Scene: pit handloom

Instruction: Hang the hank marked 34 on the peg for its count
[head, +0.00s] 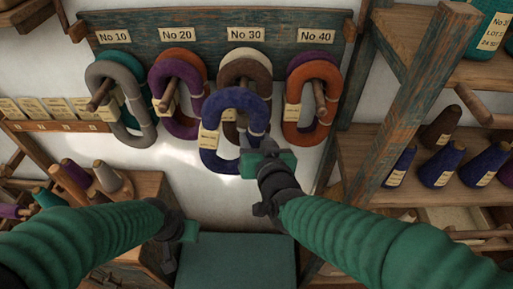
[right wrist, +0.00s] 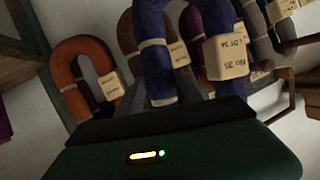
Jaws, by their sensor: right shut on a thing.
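A dark blue hank (head: 209,147) with a paper tag is held upright in front of the No 30 place. My right gripper (head: 262,160) is shut on its lower right side. In the right wrist view the blue hank (right wrist: 157,50) rises from the jaws; its upside-down tag (right wrist: 228,58) shows LOT 34 and a count line that looks like No 30. The No 30 label (head: 246,34) is above cream and brown hanks (head: 262,72); the blue hank partly hides them and their peg. I cannot tell whether that peg enters the blue loop. My left gripper (head: 180,238) is low left, away from the hanks.
Grey and teal hanks (head: 100,70) hang at No 10, purple and orange ones (head: 190,62) at No 20, and an orange one (head: 330,72) with purple behind at No 40. A wooden rack with cones (head: 440,166) stands right; cones (head: 107,178) stand on a cabinet lower left.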

